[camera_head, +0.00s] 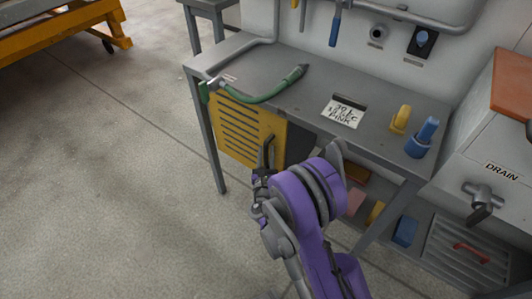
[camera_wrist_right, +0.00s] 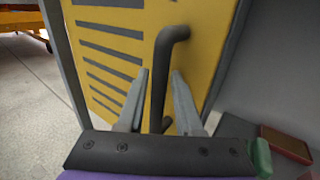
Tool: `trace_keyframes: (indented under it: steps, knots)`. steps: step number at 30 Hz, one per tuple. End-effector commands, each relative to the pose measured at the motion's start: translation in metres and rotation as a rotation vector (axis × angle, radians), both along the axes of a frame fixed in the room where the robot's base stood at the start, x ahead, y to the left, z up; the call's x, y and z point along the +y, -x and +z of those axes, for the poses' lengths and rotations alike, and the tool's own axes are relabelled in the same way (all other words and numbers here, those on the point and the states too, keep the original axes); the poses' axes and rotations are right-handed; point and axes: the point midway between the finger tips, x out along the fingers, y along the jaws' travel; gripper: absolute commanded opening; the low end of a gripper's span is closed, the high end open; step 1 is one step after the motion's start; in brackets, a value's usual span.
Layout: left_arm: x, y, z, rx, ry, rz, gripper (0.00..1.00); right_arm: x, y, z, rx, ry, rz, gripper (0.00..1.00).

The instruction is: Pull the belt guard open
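The belt guard (camera_head: 245,128) is a yellow slatted panel under the front of the grey bench, and it fills much of the right wrist view (camera_wrist_right: 205,45). Its dark bar handle (camera_wrist_right: 160,75) is near the panel's right side. My right gripper (camera_wrist_right: 160,75) has its two fingers on either side of this handle, with narrow gaps showing, so it looks open around the bar. In the head view my right gripper (camera_head: 266,170) is at the panel's lower right, partly hidden by my purple wrist. My left gripper is out of view.
A green hose (camera_head: 262,98), a note card (camera_head: 342,114) and yellow and blue items lie on the bench (camera_head: 300,112). A lower shelf with coloured blocks (camera_head: 405,230) is right of my wrist. The floor (camera_head: 110,170) left of the guard is clear.

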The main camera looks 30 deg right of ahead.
Motion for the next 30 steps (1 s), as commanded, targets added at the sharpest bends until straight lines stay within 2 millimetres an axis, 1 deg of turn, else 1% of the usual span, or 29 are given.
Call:
trace_keyframes:
  steps: [5, 11, 30]
  knots:
    - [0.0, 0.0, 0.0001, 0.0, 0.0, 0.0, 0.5, 0.0001, -0.0001, 0.0001, 0.0, 0.0, 0.0, 0.34]
    - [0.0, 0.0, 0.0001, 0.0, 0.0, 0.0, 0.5, 0.0003, 0.0001, 0.0001, -0.001, -0.001, 0.0, 0.0]
    - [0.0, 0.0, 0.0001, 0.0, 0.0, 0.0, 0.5, 0.0003, 0.0003, 0.0, -0.001, -0.001, 0.0, 0.0]
